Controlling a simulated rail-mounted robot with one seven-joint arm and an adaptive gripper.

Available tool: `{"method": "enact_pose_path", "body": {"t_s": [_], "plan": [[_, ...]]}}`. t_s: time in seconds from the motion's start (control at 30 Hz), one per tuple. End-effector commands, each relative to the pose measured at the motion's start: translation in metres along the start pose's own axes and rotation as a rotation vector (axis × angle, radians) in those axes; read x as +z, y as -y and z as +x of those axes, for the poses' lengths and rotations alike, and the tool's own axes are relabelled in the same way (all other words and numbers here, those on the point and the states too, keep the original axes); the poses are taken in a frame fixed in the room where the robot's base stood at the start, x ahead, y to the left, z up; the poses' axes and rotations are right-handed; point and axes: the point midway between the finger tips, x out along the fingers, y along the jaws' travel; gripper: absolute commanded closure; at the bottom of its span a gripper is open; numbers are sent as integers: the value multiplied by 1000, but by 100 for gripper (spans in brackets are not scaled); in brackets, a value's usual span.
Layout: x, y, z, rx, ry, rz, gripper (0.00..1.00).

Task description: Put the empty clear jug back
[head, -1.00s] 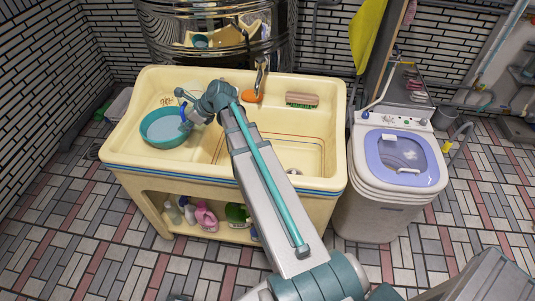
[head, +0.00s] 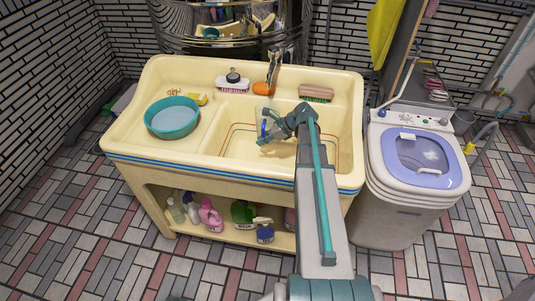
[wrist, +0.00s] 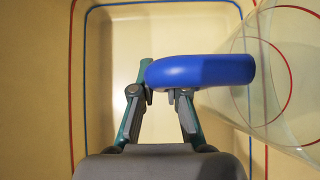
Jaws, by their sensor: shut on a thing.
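The clear jug (wrist: 285,85) has a blue handle (wrist: 203,70) and looks empty in the wrist view, where its right side runs out of the picture. My gripper (wrist: 160,93) is shut on the blue handle. In the head view my gripper (head: 266,136) is above the deep right basin of the cream sink (head: 336,125). The jug shows there only as a small clear and blue shape (head: 264,126), partly hidden by my gripper. I cannot tell its exact height above the basin floor.
A round teal tub (head: 172,119) stands on the sink's left part. A black-handled brush (head: 233,83), an orange item (head: 262,89) and a wooden brush (head: 316,94) lie along the back ledge. A washing machine (head: 418,165) stands to the right. Bottles (head: 210,216) fill the shelf below.

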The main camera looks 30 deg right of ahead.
Motion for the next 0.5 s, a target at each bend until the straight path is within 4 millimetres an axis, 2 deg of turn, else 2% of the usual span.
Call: {"method": "enact_pose_path", "body": {"t_s": [0.2, 0.5], "plan": [[-25, 0, 25, 1, -1, 2, 100], [-41, 0, 41, 0, -1, 1, 100]]}}
